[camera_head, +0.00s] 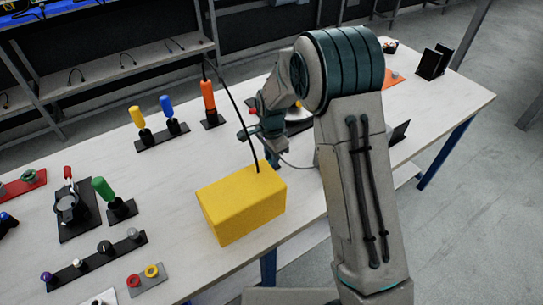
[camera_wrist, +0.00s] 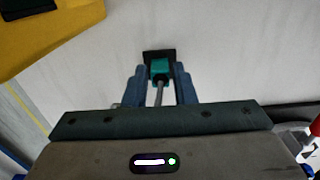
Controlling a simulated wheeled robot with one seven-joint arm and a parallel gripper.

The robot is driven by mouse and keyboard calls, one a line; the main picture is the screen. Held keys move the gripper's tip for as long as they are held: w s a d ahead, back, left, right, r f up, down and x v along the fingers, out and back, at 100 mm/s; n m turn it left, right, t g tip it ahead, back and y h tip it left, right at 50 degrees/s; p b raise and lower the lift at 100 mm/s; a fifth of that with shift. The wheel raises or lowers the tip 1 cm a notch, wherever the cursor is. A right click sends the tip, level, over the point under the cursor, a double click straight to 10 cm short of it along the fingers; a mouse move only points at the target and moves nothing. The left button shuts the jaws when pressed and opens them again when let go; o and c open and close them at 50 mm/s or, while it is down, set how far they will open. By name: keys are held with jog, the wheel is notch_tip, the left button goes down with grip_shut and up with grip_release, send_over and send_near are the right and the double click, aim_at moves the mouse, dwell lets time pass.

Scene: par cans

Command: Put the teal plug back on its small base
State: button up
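The teal plug (camera_wrist: 160,69) is between my gripper's two blue-grey fingers (camera_wrist: 160,84) in the wrist view, and they appear closed on its sides. A grey cable (camera_wrist: 158,94) runs from the plug back toward my palm. A small black base (camera_wrist: 160,53) shows directly beyond the plug, lined up with it. I cannot tell whether the plug touches the base or is seated in it. In the head view my gripper (camera_head: 271,155) points down over the table behind the yellow box; the plug and the base cannot be made out there.
A large yellow box (camera_head: 243,207) stands close to my gripper on the near side; its corner shows in the wrist view (camera_wrist: 60,30). An orange-handled item (camera_head: 209,97), blue and yellow ones, and a green one (camera_head: 103,188) stand on black bases to the left. The table (camera_head: 190,170) is clear between.

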jog(key=o, duration=0.6)
notch_tip(320, 180, up, 14)
jog(key=shift+f, duration=0.1)
dwell(0.4)
jog(key=s+d+r+n+t, duration=0.1)
jog(key=s+d+r+n, duration=0.45)
jog(key=s+d, duration=0.4)
jog(key=s+d+n, duration=0.1)
jog(key=s+d, duration=0.1)
jog(key=s, duration=0.3)
jog(key=s+d+n+t, duration=0.1)
jog(key=s+d+n, duration=0.1)
jog(key=s, duration=0.3)
jog(key=s+d+n, duration=0.2)
jog(key=s, duration=0.3)
jog(key=shift+d+f+t, duration=0.1)
jog(key=shift+d+t, duration=0.1)
jog(key=shift+t, duration=0.2)
